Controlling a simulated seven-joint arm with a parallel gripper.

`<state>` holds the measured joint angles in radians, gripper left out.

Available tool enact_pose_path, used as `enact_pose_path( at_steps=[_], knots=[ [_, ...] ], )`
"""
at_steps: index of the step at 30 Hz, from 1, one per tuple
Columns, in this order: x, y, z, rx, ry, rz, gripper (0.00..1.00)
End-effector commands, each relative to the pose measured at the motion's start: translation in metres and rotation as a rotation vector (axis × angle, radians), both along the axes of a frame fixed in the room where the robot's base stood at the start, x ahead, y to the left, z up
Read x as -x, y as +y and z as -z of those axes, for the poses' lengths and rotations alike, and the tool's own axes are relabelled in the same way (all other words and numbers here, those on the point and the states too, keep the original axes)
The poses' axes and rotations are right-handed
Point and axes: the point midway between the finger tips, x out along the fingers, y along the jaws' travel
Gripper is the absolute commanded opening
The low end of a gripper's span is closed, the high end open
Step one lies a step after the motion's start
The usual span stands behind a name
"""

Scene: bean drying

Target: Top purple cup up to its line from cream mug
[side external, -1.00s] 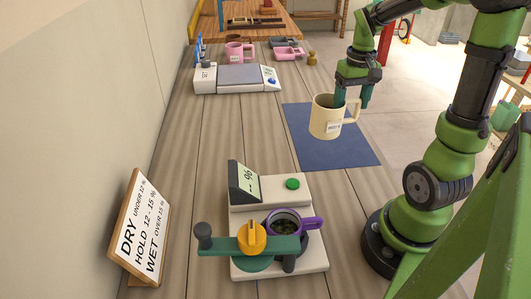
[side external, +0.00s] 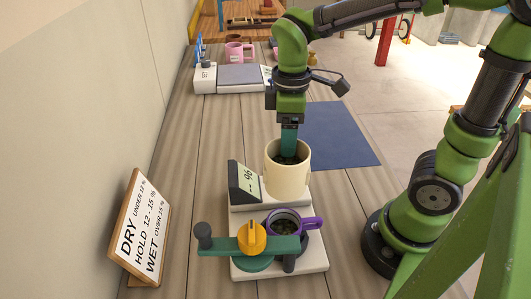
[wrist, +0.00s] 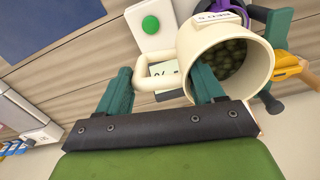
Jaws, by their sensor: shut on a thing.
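The cream mug (side external: 287,181) is held in the air over the back of the white meter, roughly upright, with dark green beans inside. My gripper (side external: 289,153) is shut on it from above, at the rim and handle side; the exact contact is partly hidden. In the wrist view the mug (wrist: 203,42) shows its label, its handle and the beans, beside my gripper (wrist: 162,80). The purple cup (side external: 271,226) sits in the meter, in front of and below the mug, with some beans inside. Its line cannot be made out. Part of it shows in the wrist view (wrist: 233,6).
The meter's base (side external: 311,262) carries a display (side external: 245,181) and a green arm with a yellow knob (side external: 251,238) beside the cup. A DRY/HOLD/WET sign (side external: 139,228) stands left. A blue mat (side external: 340,137), a scale (side external: 238,77) and a pink mug (side external: 234,52) are farther back.

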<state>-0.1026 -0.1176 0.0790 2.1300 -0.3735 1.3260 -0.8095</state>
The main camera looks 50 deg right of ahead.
Motion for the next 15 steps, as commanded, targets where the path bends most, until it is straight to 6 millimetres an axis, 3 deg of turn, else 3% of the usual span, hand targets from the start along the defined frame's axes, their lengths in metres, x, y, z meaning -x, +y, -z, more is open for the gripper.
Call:
enact_pose_path(
  at_steps=[10,15],
  knots=[
    [0.0,0.0,0.031,-0.001,0.002,0.003,0.19],
    [0.001,0.002,0.014,0.135,-0.1,-0.003,0.19]
  ],
)
